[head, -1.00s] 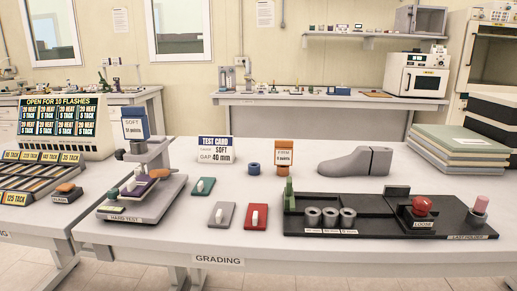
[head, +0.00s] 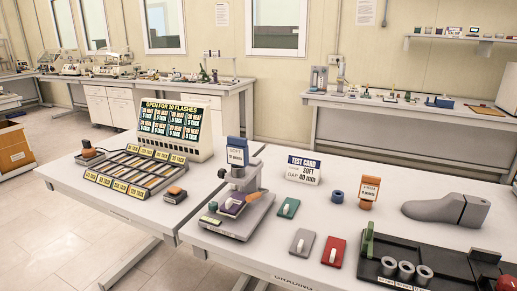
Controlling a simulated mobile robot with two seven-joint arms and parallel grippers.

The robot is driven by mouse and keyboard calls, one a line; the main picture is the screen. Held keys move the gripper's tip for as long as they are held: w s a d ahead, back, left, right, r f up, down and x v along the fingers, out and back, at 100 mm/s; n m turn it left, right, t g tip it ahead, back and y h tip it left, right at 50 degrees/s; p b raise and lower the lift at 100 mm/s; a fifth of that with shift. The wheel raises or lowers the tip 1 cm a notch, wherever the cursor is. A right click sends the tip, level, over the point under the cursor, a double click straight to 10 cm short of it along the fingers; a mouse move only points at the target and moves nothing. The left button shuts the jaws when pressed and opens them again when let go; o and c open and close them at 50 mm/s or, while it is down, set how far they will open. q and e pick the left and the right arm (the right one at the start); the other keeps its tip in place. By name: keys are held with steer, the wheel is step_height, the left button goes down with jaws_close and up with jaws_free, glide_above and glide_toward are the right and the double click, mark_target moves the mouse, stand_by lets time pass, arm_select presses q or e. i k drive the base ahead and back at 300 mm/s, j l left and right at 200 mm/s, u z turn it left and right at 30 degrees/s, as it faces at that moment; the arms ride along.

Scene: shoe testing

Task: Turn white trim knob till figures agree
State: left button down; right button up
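A grey test stand (head: 262,212) is on the near table, with a blue display (head: 237,152) reading "SOFT" over a small figure too blurred to read. On its base are a purple block (head: 232,207), an orange part and small pale and green parts; I cannot tell which, if any, is the white trim knob. A test card (head: 303,170) behind it to the right reads "SOFT" and "GAP 40 mm". Green (head: 284,210), grey (head: 296,248) and red (head: 338,245) plates, each with a white peg, lie to the right. Neither gripper is in view.
A black tray (head: 440,258) with grey rings and a grey shoe last (head: 430,209) are at the right. An orange-based sign (head: 369,189) and a blue ring (head: 337,196) stand behind the plates. A flash board (head: 172,122) and a sample rack (head: 125,177) are at the left.

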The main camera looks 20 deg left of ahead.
mark_target(234, 186)
steer(key=k+l+u, duration=0.15)
steer(key=u, duration=0.25)
steer(key=k+l+u, duration=0.1)
steer(key=k+u, duration=0.15)
steer(key=u, duration=0.2)
steer(key=i, duration=0.85)
steer(key=k+j+z, duration=0.25)
steer(key=j, duration=0.25)
steer(key=k+j+z, duration=0.25)
steer(key=k+j, duration=0.1)
steer(key=j, duration=0.1)
